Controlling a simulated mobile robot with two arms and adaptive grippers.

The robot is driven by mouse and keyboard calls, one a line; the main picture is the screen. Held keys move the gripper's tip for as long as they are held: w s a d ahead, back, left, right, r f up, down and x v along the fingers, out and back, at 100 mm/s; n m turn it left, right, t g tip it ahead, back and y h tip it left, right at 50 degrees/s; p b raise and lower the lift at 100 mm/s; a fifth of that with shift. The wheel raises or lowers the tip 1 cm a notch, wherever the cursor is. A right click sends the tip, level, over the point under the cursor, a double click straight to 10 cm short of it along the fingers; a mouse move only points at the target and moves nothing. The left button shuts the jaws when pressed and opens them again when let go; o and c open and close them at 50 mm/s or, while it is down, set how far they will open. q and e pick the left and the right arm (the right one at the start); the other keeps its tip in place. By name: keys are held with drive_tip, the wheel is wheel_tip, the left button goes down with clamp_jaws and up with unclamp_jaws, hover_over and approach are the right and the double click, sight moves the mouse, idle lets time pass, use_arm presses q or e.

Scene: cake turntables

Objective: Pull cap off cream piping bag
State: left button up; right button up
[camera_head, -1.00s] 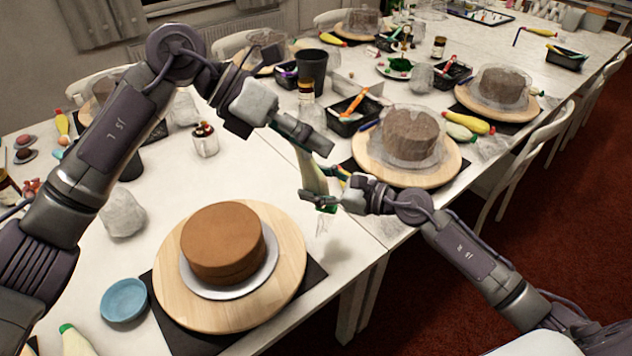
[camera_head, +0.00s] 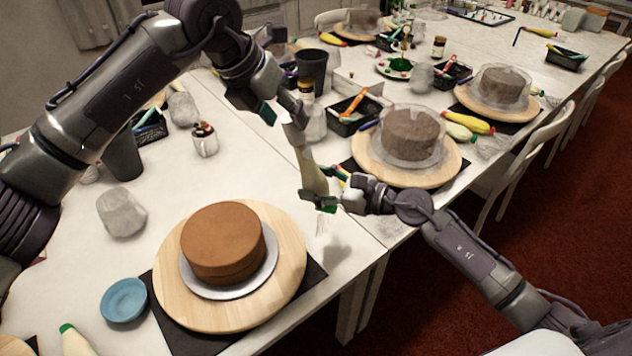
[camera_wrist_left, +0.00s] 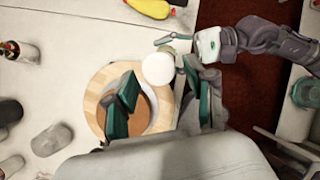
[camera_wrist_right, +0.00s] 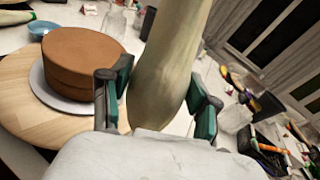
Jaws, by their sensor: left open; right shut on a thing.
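The cream piping bag (camera_head: 313,178) is pale and slender, and stands steeply tilted above the table. My right gripper (camera_head: 322,192) is shut around its lower part. In the right wrist view the bag (camera_wrist_right: 168,65) rises between the fingers. My left gripper (camera_head: 282,115) is open, just above the bag's upper end and apart from it. In the left wrist view the bag's white round end (camera_wrist_left: 158,69) shows end-on, beyond the open fingers. A small green patch shows at the bag's lower end; I cannot tell whether it is the cap or a finger pad.
A brown cake (camera_head: 222,240) stands on a wooden turntable (camera_head: 285,285) below, with a blue dish (camera_head: 124,300) beside it. A covered cake (camera_head: 412,136) on another turntable (camera_head: 445,165) stands behind my right gripper. A black tray (camera_head: 345,125) lies behind the bag.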

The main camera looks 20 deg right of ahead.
use_arm(q)
drive_tip(key=shift+x, duration=1.15)
clamp_jaws()
drive_tip(key=shift+a+r, duration=0.25)
drive_tip(key=shift+r, duration=0.7)
drive_tip(key=shift+a+r, duration=0.25)
drive_tip(key=shift+r, duration=0.7)
drive_tip(key=shift+a+r, duration=0.25)
drive_tip(key=shift+r, duration=0.7)
drive_tip(key=shift+f, duration=0.1)
